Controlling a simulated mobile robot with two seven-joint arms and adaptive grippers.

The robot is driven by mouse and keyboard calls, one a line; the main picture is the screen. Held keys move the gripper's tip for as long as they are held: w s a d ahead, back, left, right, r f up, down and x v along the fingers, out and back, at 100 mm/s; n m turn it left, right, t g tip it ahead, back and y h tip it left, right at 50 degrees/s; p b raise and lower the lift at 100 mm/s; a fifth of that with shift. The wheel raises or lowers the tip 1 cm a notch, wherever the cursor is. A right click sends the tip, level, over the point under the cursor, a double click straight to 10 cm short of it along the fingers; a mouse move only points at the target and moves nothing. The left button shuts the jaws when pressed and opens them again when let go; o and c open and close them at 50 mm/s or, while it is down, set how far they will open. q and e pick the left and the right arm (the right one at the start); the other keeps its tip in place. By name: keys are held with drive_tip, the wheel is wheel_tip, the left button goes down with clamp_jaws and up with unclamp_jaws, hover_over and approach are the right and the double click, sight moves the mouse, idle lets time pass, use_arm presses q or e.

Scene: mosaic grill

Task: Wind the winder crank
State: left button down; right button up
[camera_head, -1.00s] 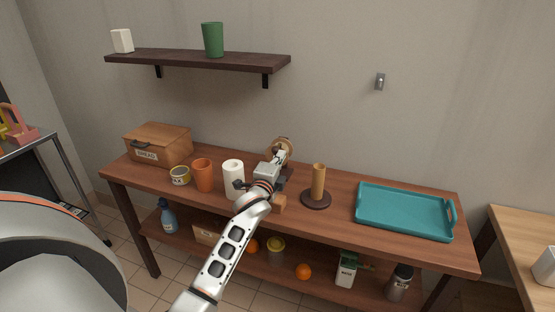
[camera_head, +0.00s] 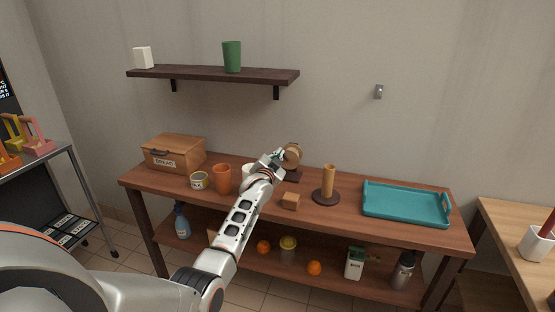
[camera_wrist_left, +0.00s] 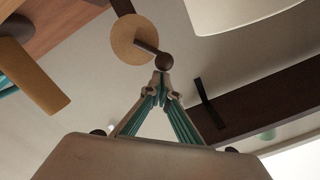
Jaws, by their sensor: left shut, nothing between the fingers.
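The winder (camera_head: 292,155) stands at the back of the wooden workbench, a round tan disc over a dark base. In the left wrist view its disc (camera_wrist_left: 133,40) faces me, with a short crank arm ending in a dark round knob (camera_wrist_left: 165,61). My left gripper (camera_head: 279,154) is at the winder's left side. In the left wrist view the left gripper (camera_wrist_left: 163,84) has its fingertips together and empty, just short of the knob; I cannot tell whether they touch it. My right gripper is not in view.
A teal tray (camera_head: 405,213) lies farther right. A dark shelf (camera_head: 213,74) hangs above.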

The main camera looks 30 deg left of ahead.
use_arm(q)
drive_tip(key=shift+s+a+f+n+p, duration=0.15)
drive_tip(key=shift+a+f+n+p, duration=0.5)
drive_tip(key=shift+n, duration=0.5)
drive_tip(key=shift+s+a+f+n+p, duration=0.15)
drive_tip(key=shift+a+f+n+p, duration=0.15)
drive_tip(key=shift+a+n, duration=0.7)
drive_tip(key=shift+d, duration=0.1)
drive_tip(key=shift+r, duration=0.1)
